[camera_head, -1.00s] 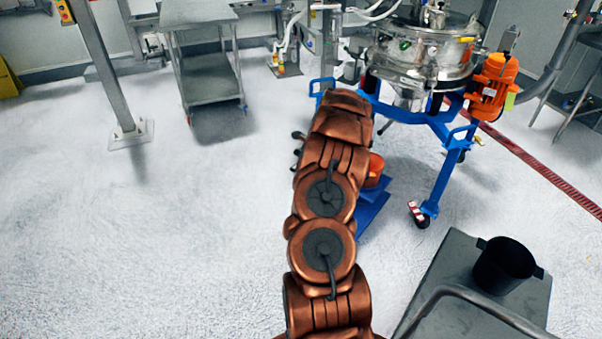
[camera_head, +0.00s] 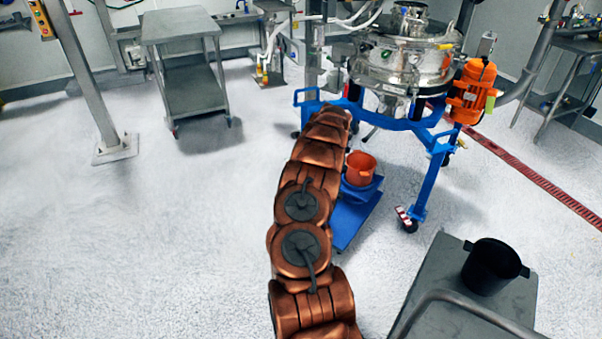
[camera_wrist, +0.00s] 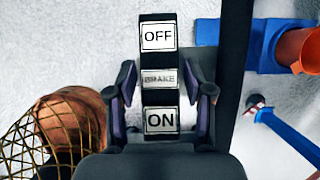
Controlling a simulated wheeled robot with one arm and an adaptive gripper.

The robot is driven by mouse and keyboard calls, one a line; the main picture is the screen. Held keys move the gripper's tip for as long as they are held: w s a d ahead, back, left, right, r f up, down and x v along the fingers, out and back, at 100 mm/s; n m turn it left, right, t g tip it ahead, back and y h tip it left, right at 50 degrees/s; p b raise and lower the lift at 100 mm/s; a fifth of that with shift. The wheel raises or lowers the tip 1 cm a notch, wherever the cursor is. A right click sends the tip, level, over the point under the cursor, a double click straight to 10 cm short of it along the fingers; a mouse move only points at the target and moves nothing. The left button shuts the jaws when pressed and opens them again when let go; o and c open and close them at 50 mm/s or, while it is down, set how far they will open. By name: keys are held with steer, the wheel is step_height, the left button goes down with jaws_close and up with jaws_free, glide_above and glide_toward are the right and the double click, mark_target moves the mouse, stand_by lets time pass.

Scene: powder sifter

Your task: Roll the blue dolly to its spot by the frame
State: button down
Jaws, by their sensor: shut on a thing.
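The blue dolly (camera_head: 356,218) is low on the floor at centre, just right of my arm, with an orange bucket (camera_head: 360,169) on it. My arm hides part of the dolly in the head view. The blue frame (camera_head: 424,190) carrying the steel sifter (camera_head: 405,60) stands close behind and to its right. In the wrist view, my gripper (camera_wrist: 166,95) is shut on a dark upright part with a brake label (camera_wrist: 159,77) reading OFF, BRAKE and ON. Blue metal (camera_wrist: 272,48) and an orange bucket (camera_wrist: 300,50) show at the upper right there. My arm hides the gripper in the head view.
A grey platform (camera_head: 440,270) with a black bucket (camera_head: 492,266) is at the lower right. A steel cart (camera_head: 188,92) and a grey post (camera_head: 85,85) stand at the back left. A red floor strip (camera_head: 545,185) runs at right. The left floor is clear.

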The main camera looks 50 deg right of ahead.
steer(key=shift+d, duration=0.25)
steer(key=shift+c, duration=1.8)
jaws_free()
steer(key=v, duration=1.2)
steer(key=shift+w, duration=0.1)
